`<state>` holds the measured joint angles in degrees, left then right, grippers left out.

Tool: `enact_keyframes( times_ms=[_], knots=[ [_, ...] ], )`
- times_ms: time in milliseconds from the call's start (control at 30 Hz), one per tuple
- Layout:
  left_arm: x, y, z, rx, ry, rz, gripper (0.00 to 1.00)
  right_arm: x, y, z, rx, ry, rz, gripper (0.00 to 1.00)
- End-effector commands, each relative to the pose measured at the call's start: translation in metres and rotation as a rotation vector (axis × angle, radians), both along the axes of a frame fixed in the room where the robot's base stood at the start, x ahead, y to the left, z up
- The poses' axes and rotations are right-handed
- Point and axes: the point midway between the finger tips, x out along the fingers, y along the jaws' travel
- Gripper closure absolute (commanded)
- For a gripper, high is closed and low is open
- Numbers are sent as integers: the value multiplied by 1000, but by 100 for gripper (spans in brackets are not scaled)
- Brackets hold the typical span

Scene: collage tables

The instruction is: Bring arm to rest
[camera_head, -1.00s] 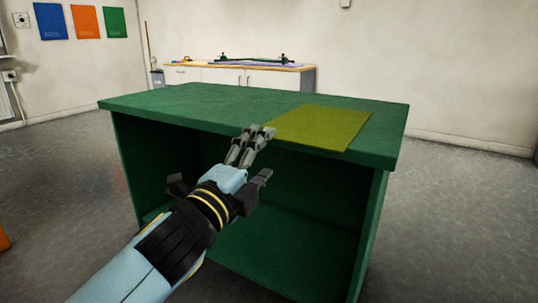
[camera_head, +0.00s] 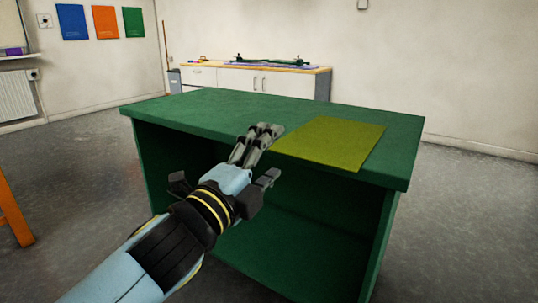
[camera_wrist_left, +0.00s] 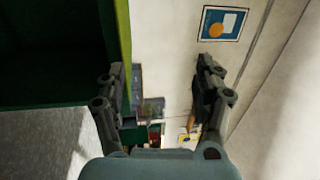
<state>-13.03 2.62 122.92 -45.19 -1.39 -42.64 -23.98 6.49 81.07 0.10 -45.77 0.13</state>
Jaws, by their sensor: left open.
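My left arm comes in from the lower left of the head view, and my left gripper (camera_head: 262,152) is in front of the near side of the green table (camera_head: 210,107). In the left wrist view its two fingers (camera_wrist_left: 163,95) stand wide apart with nothing between them. A flat yellow-green sheet (camera_head: 330,143) lies on the right part of the table top, just right of the fingertips in the picture. I cannot tell whether the fingers touch the table edge. My right gripper is not in view.
The green table has an open front with a lower shelf. A white cabinet (camera_head: 255,80) with a wooden top stands by the back wall. An orange table leg (camera_head: 14,212) is at the left edge. Grey floor (camera_head: 80,165) is clear left of the table.

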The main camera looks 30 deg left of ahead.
Motion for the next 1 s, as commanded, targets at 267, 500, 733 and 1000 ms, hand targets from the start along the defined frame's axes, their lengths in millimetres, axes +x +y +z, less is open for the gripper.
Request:
enact_keyframes(
  times_ms=[267, 500, 733, 1000],
  knots=[
    [0, 0, 0, 0, -1, 0, 31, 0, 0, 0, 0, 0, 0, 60],
    [0, 0, 0, 0, -1, 0, 31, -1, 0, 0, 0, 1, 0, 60],
    [-12, 3, -43, -9, 94, -1, 31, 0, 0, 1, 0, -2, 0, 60],
    [-79, 41, -238, -373, 576, 180, 31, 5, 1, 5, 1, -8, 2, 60]
  ],
)
